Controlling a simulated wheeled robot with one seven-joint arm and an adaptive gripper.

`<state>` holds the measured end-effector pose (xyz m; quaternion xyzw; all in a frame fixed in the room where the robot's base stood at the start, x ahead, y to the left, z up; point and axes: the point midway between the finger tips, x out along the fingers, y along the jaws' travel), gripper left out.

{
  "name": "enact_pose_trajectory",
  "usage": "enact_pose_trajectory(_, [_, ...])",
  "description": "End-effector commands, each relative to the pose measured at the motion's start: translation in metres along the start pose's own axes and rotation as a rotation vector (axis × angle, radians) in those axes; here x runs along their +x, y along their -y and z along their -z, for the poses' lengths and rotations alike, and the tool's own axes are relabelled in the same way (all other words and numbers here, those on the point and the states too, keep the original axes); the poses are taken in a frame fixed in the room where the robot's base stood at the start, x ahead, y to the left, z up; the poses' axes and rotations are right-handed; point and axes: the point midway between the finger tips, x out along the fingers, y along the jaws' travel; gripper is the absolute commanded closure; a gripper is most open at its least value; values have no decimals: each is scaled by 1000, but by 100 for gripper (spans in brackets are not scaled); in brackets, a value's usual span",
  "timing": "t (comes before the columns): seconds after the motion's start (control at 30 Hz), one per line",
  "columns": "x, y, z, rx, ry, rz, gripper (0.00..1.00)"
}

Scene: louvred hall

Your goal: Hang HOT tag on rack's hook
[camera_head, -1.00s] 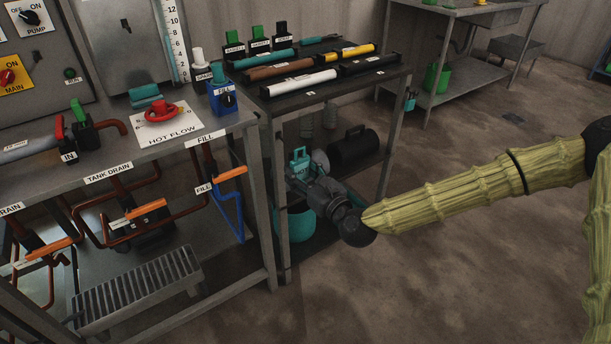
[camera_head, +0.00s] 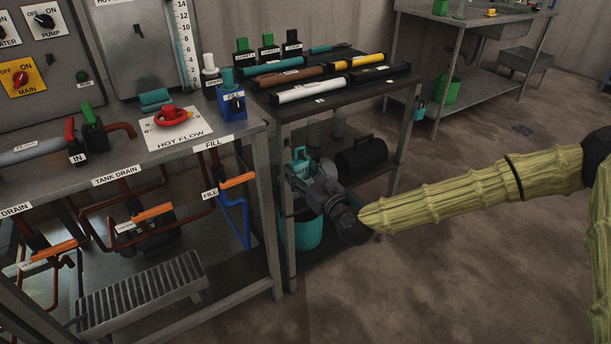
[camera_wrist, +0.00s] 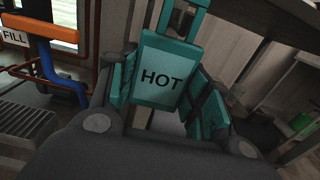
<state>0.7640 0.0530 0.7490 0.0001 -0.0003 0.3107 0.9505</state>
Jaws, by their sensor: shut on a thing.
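The teal HOT tag (camera_head: 299,168) is held upright in my gripper (camera_head: 304,175), in front of the left end of the dark table. In the wrist view the HOT tag (camera_wrist: 160,78) sits between the teal-padded fingers, its lettering toward the camera and a loop-like frame at its top. My gripper (camera_wrist: 168,95) is shut on it. The tag appears clear of the furniture. I cannot pick out the rack's hook in either view.
The dark table (camera_head: 310,104) carries several coloured rods. A black handled canister (camera_head: 362,156) is on its lower shelf, and a teal bucket (camera_head: 306,232) stands below my gripper. The pipe bench (camera_head: 262,190) is close on the left. Open floor (camera_head: 430,270) lies to the right.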

Motion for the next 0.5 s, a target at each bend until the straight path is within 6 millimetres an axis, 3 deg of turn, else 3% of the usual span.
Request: enact_pose_trajectory(0.5, [18,0,0,0,0,1,100])
